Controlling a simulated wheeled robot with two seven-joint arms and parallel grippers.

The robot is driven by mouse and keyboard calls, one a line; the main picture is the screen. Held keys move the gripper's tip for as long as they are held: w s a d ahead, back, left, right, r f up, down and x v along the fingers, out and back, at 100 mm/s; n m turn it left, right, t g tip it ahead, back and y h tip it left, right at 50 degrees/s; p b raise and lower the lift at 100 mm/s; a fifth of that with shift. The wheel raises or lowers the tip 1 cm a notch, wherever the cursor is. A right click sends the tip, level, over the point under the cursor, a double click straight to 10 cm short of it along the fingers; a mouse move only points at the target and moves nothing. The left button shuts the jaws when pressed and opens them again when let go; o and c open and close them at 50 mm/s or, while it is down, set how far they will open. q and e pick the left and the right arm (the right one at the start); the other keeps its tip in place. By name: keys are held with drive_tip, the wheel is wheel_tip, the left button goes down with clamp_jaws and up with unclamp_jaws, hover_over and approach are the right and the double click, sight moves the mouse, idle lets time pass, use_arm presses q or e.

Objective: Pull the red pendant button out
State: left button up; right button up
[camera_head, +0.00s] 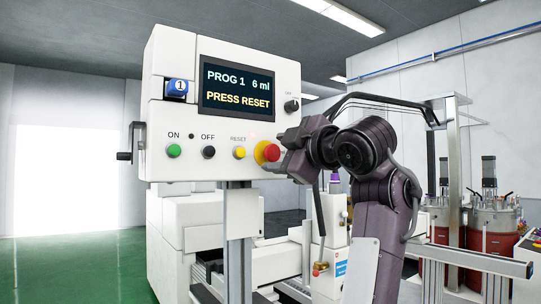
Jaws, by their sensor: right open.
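The red button (271,153) is a round mushroom head on a yellow collar at the lower right of the white control panel (220,140). My right gripper (281,152) is open at the right side of this button, its fingers close to the red head. I cannot tell whether the fingers touch it. The panel screen (237,87) reads "PROG 1 6 ml" and "PRESS RESET". My left gripper is not in view.
A yellow reset button (239,153), a black off button (208,152) and a green on button (174,151) sit left of the red one. A black knob (292,106) is above right. Red-based tanks (495,245) stand at far right.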

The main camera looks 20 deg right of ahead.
drive_tip(key=shift+b+v, duration=0.95)
drive_tip(key=shift+v, duration=0.05)
drive_tip(key=b+v, duration=0.3)
drive_tip(key=shift+s, duration=0.15)
drive_tip(key=shift+f, duration=0.15)
